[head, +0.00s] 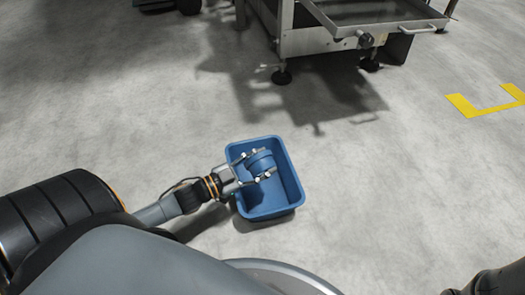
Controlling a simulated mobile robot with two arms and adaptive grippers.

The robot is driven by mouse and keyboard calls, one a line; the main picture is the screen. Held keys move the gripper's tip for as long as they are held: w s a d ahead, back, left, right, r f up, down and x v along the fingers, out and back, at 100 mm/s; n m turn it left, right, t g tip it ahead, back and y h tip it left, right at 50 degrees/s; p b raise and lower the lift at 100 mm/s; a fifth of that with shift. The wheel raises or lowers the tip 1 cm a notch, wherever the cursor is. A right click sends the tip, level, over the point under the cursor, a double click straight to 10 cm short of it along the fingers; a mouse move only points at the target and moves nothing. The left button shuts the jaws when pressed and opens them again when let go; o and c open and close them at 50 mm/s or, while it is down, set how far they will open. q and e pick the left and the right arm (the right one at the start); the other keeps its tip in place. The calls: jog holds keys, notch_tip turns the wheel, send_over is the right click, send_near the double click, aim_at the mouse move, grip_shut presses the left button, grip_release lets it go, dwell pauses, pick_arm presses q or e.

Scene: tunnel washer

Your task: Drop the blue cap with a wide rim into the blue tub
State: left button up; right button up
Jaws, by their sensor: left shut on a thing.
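The blue tub (291,187) stands on the grey floor in the middle of the head view, its open top facing up. My left gripper (263,167) is over the tub and shut on the blue cap (260,159). The cap overlaps the inside of the tub in this view; its exact height above the tub's bottom is hard to tell. The gripper hides part of the cap and of the tub's left wall. A dark part of my right arm shows at the bottom right corner; its gripper is not in view.
A metal machine (310,42) on dark feet stands at the top of the view, with a tray-like part (375,12) and a handle jutting right. Yellow floor marking (478,108) lies at the right. The floor around the tub is clear.

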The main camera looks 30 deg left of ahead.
pick_arm(q)
jog(key=shift+r, duration=0.15)
jog(key=o, duration=1.5)
jog(key=shift+c, duration=0.2)
jog(key=shift+s, duration=0.15)
jog(key=v, duration=1.1)
jog(key=shift+s+a, duration=0.25)
jog(key=shift+a, duration=0.05)
